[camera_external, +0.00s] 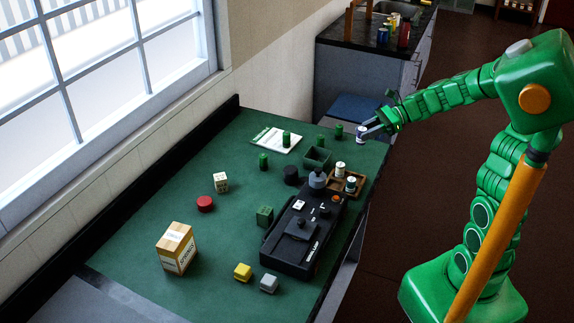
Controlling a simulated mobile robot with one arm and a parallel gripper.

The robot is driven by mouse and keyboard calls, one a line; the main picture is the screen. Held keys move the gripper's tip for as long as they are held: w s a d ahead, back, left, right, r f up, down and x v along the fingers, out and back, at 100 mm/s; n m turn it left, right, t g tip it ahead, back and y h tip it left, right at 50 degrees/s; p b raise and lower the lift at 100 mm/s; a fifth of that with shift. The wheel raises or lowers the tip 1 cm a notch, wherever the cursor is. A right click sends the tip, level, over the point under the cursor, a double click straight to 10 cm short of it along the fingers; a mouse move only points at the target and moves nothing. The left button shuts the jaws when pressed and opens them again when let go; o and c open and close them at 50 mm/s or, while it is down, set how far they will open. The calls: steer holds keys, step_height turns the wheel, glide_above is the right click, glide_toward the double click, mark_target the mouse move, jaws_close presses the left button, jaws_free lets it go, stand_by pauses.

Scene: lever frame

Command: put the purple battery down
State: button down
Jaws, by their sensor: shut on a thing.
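My gripper (367,129) is at the far right corner of the green table. It is shut on a small upright white cylinder with a dark bluish-purple band, which looks like the purple battery (360,134). I cannot tell whether its bottom touches the table top or hangs just above it. A brown tray (358,191) nearer the camera holds two white-topped cylinders (340,169). The battery is apart from the tray, beyond it.
A black device (290,250) lies along the right side. A carton (176,248), a red disc (205,204) and small cubes (243,272) stand nearer. The left far surface is clear.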

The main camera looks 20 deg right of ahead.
steer(key=shift+r, duration=0.9)
steer(key=s+a+n+g, duration=0.15)
steer(key=s+a, duration=0.25)
steer(key=a, duration=1)
steer(key=s+a+n+g, duration=0.15)
steer(key=s+a, duration=0.35)
steer(key=a, duration=1)
steer(key=s+a+n+g, duration=0.15)
steer(key=s+a, duration=0.25)
steer(key=a, duration=1)
steer(key=shift+g+h, duration=0.25)
steer(key=shift+h, duration=0.05)
steer(key=w+a+f, duration=0.2)
steer(key=a+f, duration=0.1)
steer(key=f, duration=0.1)
steer(key=w+a+f, duration=0.2)
steer(key=a+f, duration=0.2)
steer(key=f, duration=0.1)
steer(key=w+a+f, duration=0.2)
steer(key=a+f, duration=0.2)
steer(key=f, duration=0.1)
steer(key=shift+w+a+f, duration=0.2)
steer(key=shift+w+a, duration=0.05)
steer(key=shift+w, duration=0.15)
steer(key=shift+w+a+f, duration=0.15)
steer(key=shift+a+f, duration=0.05)
steer(key=shift+f, duration=0.2)
steer(key=shift+w+a+f, duration=0.1)
steer(key=shift+a+f, duration=0.1)
steer(key=shift+f, duration=1.4)
